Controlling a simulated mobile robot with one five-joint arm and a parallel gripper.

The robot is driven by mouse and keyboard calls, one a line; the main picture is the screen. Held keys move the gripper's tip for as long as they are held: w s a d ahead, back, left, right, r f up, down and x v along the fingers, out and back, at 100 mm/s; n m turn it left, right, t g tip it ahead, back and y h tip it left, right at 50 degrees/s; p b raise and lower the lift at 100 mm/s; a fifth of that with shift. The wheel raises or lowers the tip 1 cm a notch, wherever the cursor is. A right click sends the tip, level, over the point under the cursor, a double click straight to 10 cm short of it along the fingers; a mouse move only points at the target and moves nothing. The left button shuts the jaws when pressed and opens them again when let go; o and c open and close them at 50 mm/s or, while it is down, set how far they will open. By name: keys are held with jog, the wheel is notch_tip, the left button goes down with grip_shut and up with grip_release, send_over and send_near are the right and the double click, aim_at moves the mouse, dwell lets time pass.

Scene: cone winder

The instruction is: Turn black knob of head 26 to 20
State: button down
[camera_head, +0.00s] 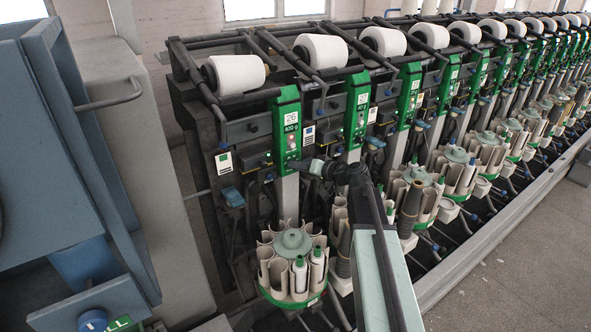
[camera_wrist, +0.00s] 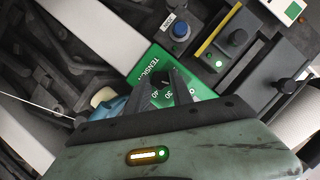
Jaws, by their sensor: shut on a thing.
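Head 26 (camera_head: 287,128) is the nearest winding head, with a green panel marked 26 and 400 g. My gripper (camera_head: 309,166) is at the lower part of this panel. In the wrist view, my gripper (camera_wrist: 171,88) is shut on the black knob of the green tension dial (camera_wrist: 201,91). The jaws hide most of the knob. The dial numbers 30 and 40 show beside the jaws, upside down or tilted in this view. I cannot read which number the knob points to.
A carousel of tubes (camera_head: 292,250) stands below head 26. More heads run off to the right.

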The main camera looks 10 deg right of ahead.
jog(key=shift+s+f, duration=0.1)
dwell(0.3)
jog(key=c, duration=1.1)
grip_release()
jog(key=p+v, duration=0.2)
jog(key=v, duration=0.5)
jog(key=shift+s+d, duration=0.25)
jog(key=shift+s, duration=0.05)
